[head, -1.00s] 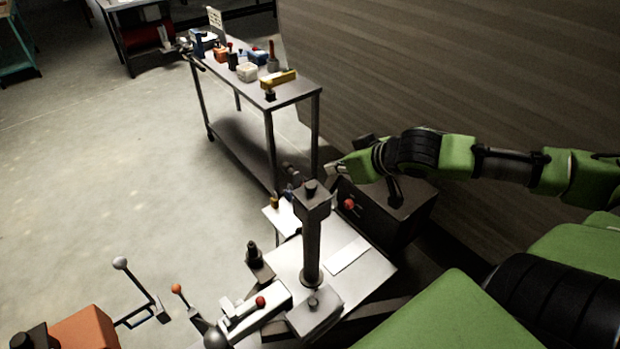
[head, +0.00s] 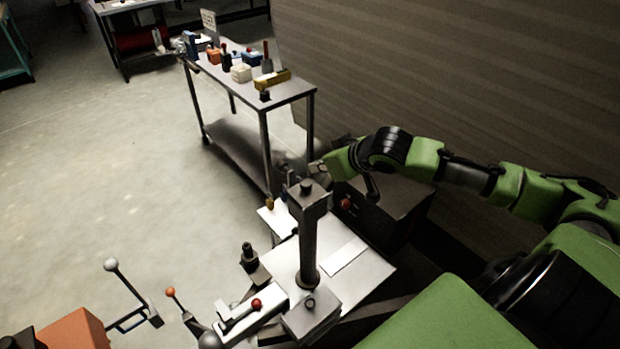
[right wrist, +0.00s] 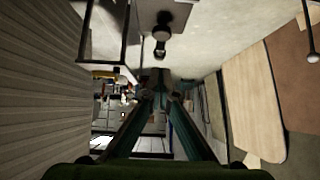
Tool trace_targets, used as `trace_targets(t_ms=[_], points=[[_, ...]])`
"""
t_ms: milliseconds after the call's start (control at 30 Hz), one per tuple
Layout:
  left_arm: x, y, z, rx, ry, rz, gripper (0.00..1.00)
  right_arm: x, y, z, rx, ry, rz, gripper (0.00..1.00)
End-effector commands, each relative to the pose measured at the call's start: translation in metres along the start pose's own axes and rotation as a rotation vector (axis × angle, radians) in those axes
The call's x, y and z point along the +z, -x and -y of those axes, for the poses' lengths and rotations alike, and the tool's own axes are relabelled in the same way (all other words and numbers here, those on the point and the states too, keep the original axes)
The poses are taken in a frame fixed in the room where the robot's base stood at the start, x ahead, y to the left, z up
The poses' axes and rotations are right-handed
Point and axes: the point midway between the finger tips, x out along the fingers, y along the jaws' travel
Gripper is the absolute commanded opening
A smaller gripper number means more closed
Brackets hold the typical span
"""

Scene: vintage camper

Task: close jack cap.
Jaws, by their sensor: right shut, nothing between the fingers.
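The jack (head: 311,245) is a dark upright post on the pale trailer tongue plate, in the middle of the head view. It has a blocky head with a small dark knob-like cap (head: 307,185) on top; I cannot tell whether the cap is open or closed. My right gripper (head: 314,171) shows just behind and above the jack's head, its fingers pointing left. I cannot tell whether it touches the cap. In the right wrist view the right gripper (right wrist: 159,82) is shut with nothing between its fingers. My left gripper is out of view.
A dark box with a red knob (head: 345,203) stands right of the jack, under my right arm. A tool cart (head: 290,93) stands behind, beside the camper wall (head: 450,80).

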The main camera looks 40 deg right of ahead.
Motion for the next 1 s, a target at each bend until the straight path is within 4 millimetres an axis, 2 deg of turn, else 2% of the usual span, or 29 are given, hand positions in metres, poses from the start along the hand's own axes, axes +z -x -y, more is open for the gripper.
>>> trace_targets(t_ms=[200,400,600,1000], points=[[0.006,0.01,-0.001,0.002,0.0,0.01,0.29,-0.003,-0.038,0.003,-0.004,-0.002,-0.001,0.0],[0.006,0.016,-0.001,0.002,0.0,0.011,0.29,0.021,-0.058,0.002,-0.002,0.001,0.003,0.0],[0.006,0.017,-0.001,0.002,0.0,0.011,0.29,0.028,-0.065,0.002,-0.002,0.003,0.001,0.0],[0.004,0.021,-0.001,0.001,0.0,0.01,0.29,0.029,-0.069,0.002,-0.002,0.0,0.0,0.0]])
